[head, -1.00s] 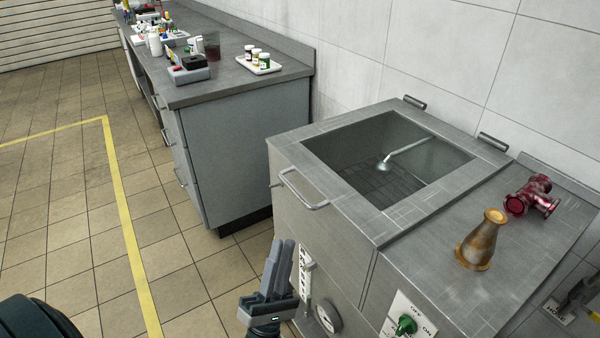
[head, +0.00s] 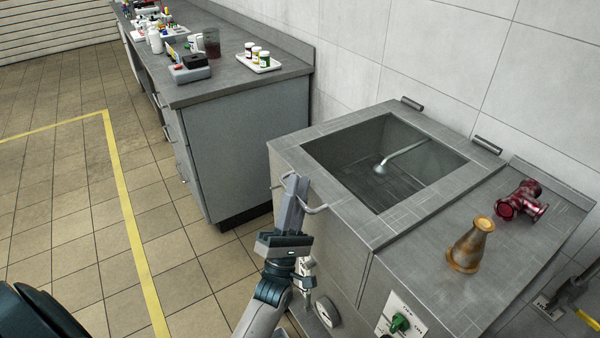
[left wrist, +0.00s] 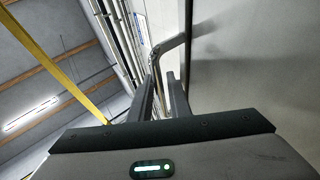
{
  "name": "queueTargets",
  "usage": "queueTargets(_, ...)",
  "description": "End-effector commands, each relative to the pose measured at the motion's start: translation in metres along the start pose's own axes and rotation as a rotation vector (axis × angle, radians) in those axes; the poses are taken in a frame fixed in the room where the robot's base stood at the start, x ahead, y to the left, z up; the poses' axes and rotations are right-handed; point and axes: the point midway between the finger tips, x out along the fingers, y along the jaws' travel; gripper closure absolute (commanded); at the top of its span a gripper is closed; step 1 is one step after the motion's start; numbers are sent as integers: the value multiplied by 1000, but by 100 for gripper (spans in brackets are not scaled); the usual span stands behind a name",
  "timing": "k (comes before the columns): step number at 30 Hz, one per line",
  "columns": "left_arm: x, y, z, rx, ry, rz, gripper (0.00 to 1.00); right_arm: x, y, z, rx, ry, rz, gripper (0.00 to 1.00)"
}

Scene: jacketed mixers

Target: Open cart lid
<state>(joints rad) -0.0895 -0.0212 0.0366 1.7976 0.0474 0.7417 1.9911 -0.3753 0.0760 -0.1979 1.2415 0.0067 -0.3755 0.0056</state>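The grey metal cart (head: 335,235) stands against the wall. Its lid (head: 290,142) has a large rectangular window, with a spout visible through it, and lies flat. A bent bar handle (head: 318,209) sticks out from the lid's front edge. My left gripper (head: 297,182) points up at this handle, its fingers covering the handle's middle in the head view. In the left wrist view, the handle (left wrist: 172,44) bends from the metal face and runs down toward the gap between the fingers. The fingers look apart, and contact with the bar cannot be made out. My right gripper is not in view.
A counter (head: 250,130) with bottles stands behind to the left. The tiled floor at left is clear.

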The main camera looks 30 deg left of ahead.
Motion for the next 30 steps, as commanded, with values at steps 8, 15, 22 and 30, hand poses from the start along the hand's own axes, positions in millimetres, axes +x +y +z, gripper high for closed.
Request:
queueTargets(8,25,0,0,0,0,1,83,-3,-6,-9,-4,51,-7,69)
queueTargets(15,26,0,0,0,0,0,83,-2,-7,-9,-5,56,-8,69)
queueTargets(22,26,0,0,1,0,0,100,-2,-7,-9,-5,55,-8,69)
queueTargets(30,28,0,1,2,-1,-2,100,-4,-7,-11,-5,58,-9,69)
